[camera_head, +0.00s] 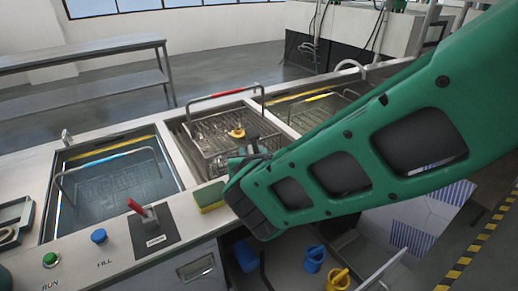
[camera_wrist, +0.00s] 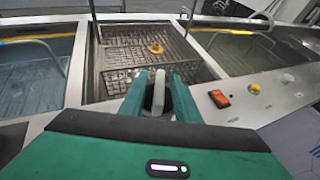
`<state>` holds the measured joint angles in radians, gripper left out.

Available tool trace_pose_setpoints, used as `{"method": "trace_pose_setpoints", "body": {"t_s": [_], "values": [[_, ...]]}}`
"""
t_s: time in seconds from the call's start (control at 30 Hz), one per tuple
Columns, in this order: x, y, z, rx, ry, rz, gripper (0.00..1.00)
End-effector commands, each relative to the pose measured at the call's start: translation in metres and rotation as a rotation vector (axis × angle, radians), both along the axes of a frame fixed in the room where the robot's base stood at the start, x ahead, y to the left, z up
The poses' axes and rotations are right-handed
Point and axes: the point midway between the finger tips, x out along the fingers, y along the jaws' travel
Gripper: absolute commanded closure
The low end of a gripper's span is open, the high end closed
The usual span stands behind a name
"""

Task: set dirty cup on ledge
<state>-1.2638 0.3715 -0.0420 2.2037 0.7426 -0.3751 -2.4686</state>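My gripper (camera_wrist: 158,84) is over the front edge of the middle tank. In the wrist view its two teal fingers flank a narrow pale grey upright piece. I cannot tell whether this is part of a held cup or of the gripper itself. A small yellow-orange item (camera_head: 237,132), possibly a cup, lies in the wire basket (camera_head: 213,154) of the middle tank. It also shows beyond the fingers in the wrist view (camera_wrist: 155,48). No dirt can be made out. The front ledge (camera_head: 180,212) runs along the tanks.
A yellow-green sponge (camera_head: 209,196) lies on the ledge beside my arm. A red lever (camera_head: 143,212) and green and blue buttons (camera_head: 98,236) stand to the left. Water-filled tanks flank the middle one. Blue (camera_head: 314,258) and yellow (camera_head: 338,278) items sit below.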

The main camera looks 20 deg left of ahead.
Motion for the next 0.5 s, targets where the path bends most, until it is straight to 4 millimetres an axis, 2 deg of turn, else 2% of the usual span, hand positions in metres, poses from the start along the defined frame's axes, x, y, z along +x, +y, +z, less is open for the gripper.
{"method": "trace_pose_setpoints", "body": {"t_s": [0.13, 0.27, 0.5], "values": [[-0.001, -0.001, 0.003, 0.001, 0.000, 0.000, 0.71], [-0.013, -0.007, 0.008, 0.000, 0.001, 0.001, 0.71], [-0.051, -0.027, 0.027, 0.002, -0.001, 0.001, 0.71]]}}
